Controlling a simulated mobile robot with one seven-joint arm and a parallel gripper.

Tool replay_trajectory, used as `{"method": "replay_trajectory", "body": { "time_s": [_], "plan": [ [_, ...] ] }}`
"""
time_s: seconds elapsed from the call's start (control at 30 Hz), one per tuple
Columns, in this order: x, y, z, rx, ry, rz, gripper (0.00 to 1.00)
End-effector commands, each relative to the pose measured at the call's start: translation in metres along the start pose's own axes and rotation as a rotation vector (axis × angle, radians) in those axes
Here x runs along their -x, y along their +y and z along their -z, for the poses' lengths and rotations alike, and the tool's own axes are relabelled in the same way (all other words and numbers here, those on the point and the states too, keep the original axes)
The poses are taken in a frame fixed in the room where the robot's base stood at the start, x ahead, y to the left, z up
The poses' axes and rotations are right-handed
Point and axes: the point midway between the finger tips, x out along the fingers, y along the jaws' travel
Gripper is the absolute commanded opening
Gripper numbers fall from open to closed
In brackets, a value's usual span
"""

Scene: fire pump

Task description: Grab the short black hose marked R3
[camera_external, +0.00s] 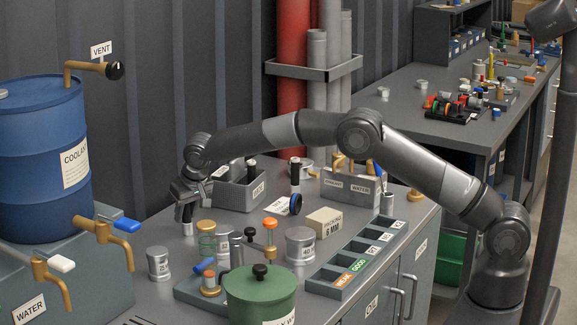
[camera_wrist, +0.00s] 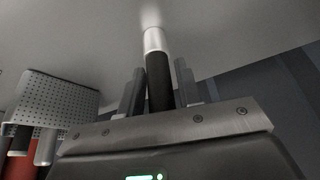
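My gripper (camera_external: 187,200) is low over the left part of the grey bench (camera_external: 150,215), pointing down. A short black hose with a silver end (camera_wrist: 158,80) stands between its two fingers in the wrist view. The fingers lie close against both sides, so it looks shut on the hose. The hose's lower end (camera_external: 187,228) shows below the gripper; I cannot tell whether it touches the bench. No R3 mark is readable on it. More black hose pieces (camera_external: 251,170) stand in a grey bin (camera_external: 240,195) right of the gripper; the bin (camera_wrist: 58,92) also shows in the wrist view.
A silver canister (camera_external: 158,263), an amber-capped jar (camera_external: 206,240) and a green pot (camera_external: 260,295) stand in front. A blue-wheeled valve piece (camera_external: 295,190), a 6 MM box (camera_external: 324,222) and a labelled tray (camera_external: 357,258) are to the right. The blue drum (camera_external: 40,160) is left.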

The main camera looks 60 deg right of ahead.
Motion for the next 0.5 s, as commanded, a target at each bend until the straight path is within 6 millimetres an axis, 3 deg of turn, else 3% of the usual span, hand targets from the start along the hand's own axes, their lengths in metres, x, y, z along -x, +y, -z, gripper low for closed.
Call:
{"method": "replay_trajectory", "body": {
  "time_s": [0.37, 0.5],
  "plan": [
    [0.0002, -0.0001, 0.0000, 0.000, 0.000, 0.000, 0.00],
    [0.0006, -0.0001, 0.0002, 0.000, 0.001, 0.000, 0.00]
  ]
}}
